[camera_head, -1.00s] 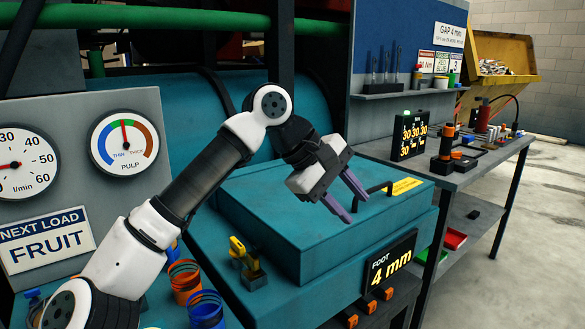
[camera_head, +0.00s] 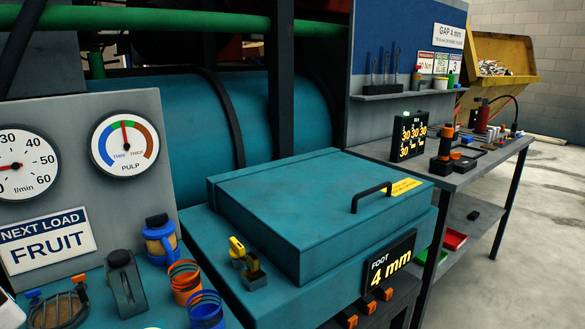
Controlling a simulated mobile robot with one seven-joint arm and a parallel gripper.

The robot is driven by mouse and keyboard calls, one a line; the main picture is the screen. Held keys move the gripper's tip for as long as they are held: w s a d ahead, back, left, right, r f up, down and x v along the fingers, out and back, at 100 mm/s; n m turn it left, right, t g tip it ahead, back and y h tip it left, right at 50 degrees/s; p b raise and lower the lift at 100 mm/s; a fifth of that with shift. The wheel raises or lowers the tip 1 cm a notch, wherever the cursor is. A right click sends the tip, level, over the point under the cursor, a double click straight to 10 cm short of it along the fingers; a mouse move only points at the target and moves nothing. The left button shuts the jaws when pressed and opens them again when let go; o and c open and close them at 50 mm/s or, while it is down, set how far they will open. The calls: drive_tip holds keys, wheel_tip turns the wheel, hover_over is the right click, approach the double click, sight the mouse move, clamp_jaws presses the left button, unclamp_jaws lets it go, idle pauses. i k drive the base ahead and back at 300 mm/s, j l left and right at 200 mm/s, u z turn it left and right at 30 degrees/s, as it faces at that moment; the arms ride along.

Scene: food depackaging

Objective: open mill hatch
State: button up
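The mill hatch (camera_head: 290,203) is a teal box lid in the middle of the view. It lies flat and closed on its teal housing. A yellow-handled latch (camera_head: 240,255) sits on the housing at the hatch's left front corner. Whether it is fastened, I cannot tell. My gripper is out of view; only a bit of white, likely my arm, shows at the lower left edge.
A black "FOOT 4 mm" sign (camera_head: 390,262) is on the housing front. Orange (camera_head: 184,281) and blue (camera_head: 206,310) ringed cups, a grey block (camera_head: 125,283) and a blue-and-tan jug (camera_head: 160,238) crowd the left. A workbench (camera_head: 470,170) with tools stands at right. The space above the hatch is clear.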

sight(308, 218)
drive_tip(key=i+l+z, duration=0.1)
drive_tip(key=i, duration=0.25)
drive_tip(key=i+l, duration=0.3)
drive_tip(key=i+l+z, duration=0.15)
drive_tip(key=i, duration=0.3)
